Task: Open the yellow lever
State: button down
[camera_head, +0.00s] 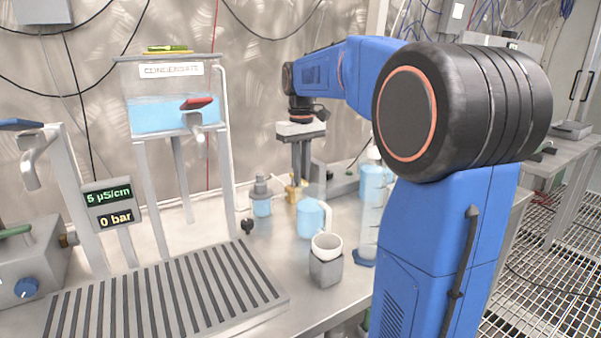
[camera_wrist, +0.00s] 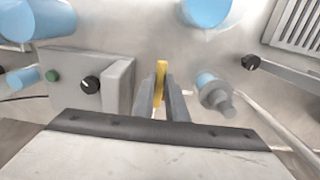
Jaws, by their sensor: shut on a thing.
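The yellow lever (camera_wrist: 161,72) shows in the wrist view as a narrow upright bar between my two fingers. In the head view a small brass-yellow piece (camera_head: 292,192) shows at the bench, under my gripper (camera_head: 300,178). My gripper points down, and its fingers (camera_wrist: 161,92) are closed on the yellow lever, one on each side. The lower part of the lever and its mount are largely hidden by the fingers.
A bottle of blue liquid with a grey top (camera_head: 261,198) stands close left of my gripper. A grey box with knobs (camera_wrist: 92,80) is close by. The slotted drain (camera_head: 170,300) is clear.

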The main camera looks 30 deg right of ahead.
jog(key=c, duration=1.8)
grip_release()
jog(key=shift+o, duration=0.2)
notch_tip(320, 180, up, 17)
jog(key=shift+r, duration=0.2)
jog(key=shift+s, duration=0.15)
